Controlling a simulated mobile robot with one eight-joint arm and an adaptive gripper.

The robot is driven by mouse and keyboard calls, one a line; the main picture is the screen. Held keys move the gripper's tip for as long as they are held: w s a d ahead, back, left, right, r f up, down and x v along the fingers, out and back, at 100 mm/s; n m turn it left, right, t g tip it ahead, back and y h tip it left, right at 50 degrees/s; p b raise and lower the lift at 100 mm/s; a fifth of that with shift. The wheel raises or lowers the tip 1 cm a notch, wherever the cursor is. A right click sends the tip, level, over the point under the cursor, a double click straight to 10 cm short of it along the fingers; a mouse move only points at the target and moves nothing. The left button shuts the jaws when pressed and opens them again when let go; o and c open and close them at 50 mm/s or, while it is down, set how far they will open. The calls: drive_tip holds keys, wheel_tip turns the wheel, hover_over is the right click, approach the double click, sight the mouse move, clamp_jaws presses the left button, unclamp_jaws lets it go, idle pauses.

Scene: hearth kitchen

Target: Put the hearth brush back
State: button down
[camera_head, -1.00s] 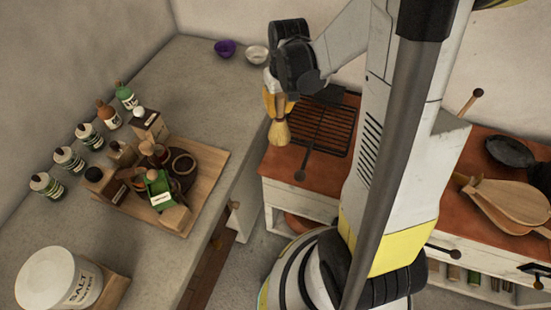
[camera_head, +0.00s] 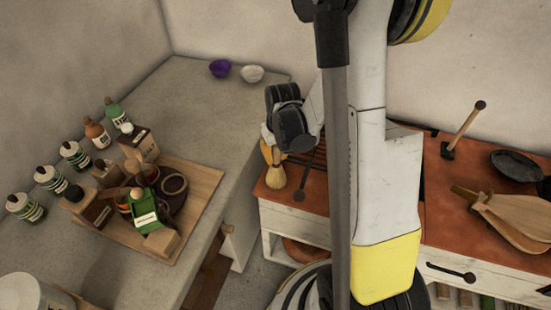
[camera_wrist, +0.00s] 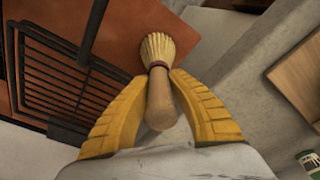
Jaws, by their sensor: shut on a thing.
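The hearth brush has pale straw bristles and a wooden handle. In the head view the brush (camera_head: 275,176) hangs bristles down below my gripper (camera_head: 272,155), near the front left corner of the terracotta-topped hearth unit. In the wrist view my gripper (camera_wrist: 160,95) has its yellow fingers shut on the wooden handle of the brush (camera_wrist: 158,55), with the bristles pointing away past the fingertips. I cannot tell whether the bristles touch the terracotta top (camera_wrist: 125,25).
A black grill rack (camera_wrist: 60,75) lies beside the brush. Bellows (camera_head: 510,220), a dark pan (camera_head: 516,165) and a mallet-like tool (camera_head: 464,128) are on the right. The grey counter (camera_head: 215,115) holds a wooden board (camera_head: 205,190), several bottles and two small bowls.

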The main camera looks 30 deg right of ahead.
drive_tip(key=shift+r, duration=0.15)
drive_tip(key=c, duration=1.3)
unclamp_jaws()
drive_tip(key=shift+f, duration=0.2)
drive_tip(key=shift+c, duration=0.2)
drive_tip(key=r+p, duration=0.1)
drive_tip(key=r, duration=0.3)
drive_tip(key=s+r+p, duration=0.1)
drive_tip(key=r+p, duration=0.1)
drive_tip(key=r, duration=0.2)
drive_tip(key=r+p, duration=0.1)
drive_tip(key=r, duration=0.3)
drive_tip(key=shift+s+a+p, duration=0.15)
drive_tip(key=shift+s+p, duration=0.25)
drive_tip(key=s+a+r+t, duration=0.2)
drive_tip(key=s+a+r, duration=0.2)
drive_tip(key=a+r, duration=0.2)
drive_tip(key=s+a+r+n+t, duration=0.1)
drive_tip(key=s+a+r+t, duration=0.2)
drive_tip(key=s+a+r, duration=0.2)
wheel_tip(320, 180, up, 4)
drive_tip(key=shift+s+a+f, duration=0.25)
drive_tip(key=shift+s+a, duration=0.05)
drive_tip(key=shift+a, duration=0.85)
